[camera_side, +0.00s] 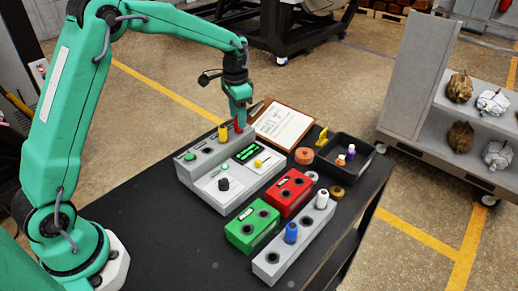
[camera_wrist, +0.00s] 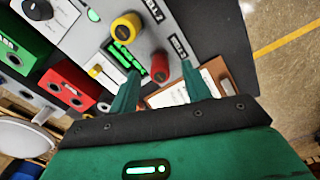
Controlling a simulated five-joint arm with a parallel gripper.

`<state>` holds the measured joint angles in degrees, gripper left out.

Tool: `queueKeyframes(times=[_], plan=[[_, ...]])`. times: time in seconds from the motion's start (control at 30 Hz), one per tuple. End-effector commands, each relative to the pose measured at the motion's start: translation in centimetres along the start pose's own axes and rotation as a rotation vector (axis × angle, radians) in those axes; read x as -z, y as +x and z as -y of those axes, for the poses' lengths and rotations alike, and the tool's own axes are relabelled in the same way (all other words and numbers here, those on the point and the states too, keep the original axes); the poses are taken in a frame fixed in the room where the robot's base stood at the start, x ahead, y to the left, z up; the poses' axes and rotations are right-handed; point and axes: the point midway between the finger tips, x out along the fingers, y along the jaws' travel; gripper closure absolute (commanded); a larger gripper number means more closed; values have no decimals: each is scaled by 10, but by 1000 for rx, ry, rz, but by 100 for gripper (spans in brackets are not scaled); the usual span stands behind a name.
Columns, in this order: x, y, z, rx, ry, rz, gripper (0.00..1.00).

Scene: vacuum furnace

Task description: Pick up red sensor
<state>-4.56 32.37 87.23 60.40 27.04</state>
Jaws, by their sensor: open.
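The red sensor (camera_wrist: 160,67) is a short red cylinder with a dark end, standing in the top of the grey control panel (camera_side: 208,187). In the wrist view it lies between the two green fingers of my gripper (camera_wrist: 161,80), with a gap on each side. In the side view my gripper (camera_side: 238,112) points down over the red sensor (camera_side: 238,126) at the panel's back right and partly hides it. The jaws are open and hold nothing. I cannot tell how far down the fingers reach along the sensor.
A yellow sensor (camera_side: 223,133) stands in the panel left of the red one. A clipboard (camera_side: 283,126) lies behind. A red block (camera_side: 289,192), a green block (camera_side: 252,227) and a grey rack (camera_side: 294,240) with blue and white cylinders stand in front. A black tray (camera_side: 345,155) is right.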

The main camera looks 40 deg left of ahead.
Motion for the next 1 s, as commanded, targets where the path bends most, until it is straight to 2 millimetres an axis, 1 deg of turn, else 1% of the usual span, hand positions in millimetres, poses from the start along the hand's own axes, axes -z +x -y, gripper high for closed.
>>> queueKeyframes(times=[0.03,0.2,0.73,0.87,0.9,0.97,1.0], plan=[[-1,7,0,-2,0,3,52],[0,18,0,-1,0,1,52],[0,20,0,0,0,0,52],[0,20,0,0,0,0,78],[0,20,0,0,0,0,85],[0,20,0,0,0,0,97],[0,20,0,0,0,0,100]])
